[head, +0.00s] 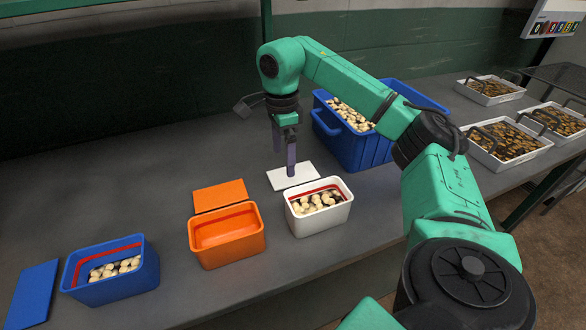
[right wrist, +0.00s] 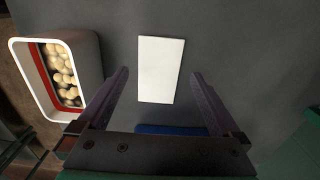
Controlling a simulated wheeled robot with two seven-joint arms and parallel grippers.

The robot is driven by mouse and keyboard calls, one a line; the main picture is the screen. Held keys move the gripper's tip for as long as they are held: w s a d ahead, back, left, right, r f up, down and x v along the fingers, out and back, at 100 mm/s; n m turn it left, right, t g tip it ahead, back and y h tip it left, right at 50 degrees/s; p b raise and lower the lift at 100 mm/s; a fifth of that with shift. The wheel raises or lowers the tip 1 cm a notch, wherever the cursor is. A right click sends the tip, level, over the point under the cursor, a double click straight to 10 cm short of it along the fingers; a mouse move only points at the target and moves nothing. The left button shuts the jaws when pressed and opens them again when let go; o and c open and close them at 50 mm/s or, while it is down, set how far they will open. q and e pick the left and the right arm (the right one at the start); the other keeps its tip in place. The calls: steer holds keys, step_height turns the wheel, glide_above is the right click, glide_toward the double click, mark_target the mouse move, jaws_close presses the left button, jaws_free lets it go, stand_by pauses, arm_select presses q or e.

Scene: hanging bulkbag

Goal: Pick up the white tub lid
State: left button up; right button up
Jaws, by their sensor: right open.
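The white tub lid (head: 283,181) lies flat on the grey table, just behind the white tub (head: 323,224), which holds pale round pieces. My right gripper (head: 285,162) is open and empty above the lid, pointing down, and hides part of it. In the right wrist view the lid (right wrist: 161,68) shows between and beyond the two fingers (right wrist: 160,74), with dark table on both sides of it. The white tub (right wrist: 88,70) is at the left there. My left gripper is not in view.
An orange tub (head: 227,246) with its lid (head: 220,196) and a blue tub (head: 125,282) with its lid (head: 33,295) stand to the left. A large blue crate (head: 372,153) is close behind the right gripper. Several white trays (head: 489,97) are at the right. The table's back left is clear.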

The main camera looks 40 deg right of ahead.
mark_target(285, 176)
step_height(285, 176, down, 6)
steer(key=shift+s+d+r+p, duration=0.1)
steer(key=shift+d+r+p, duration=0.05)
steer(key=shift+p, duration=0.15)
steer(key=c, duration=1.1)
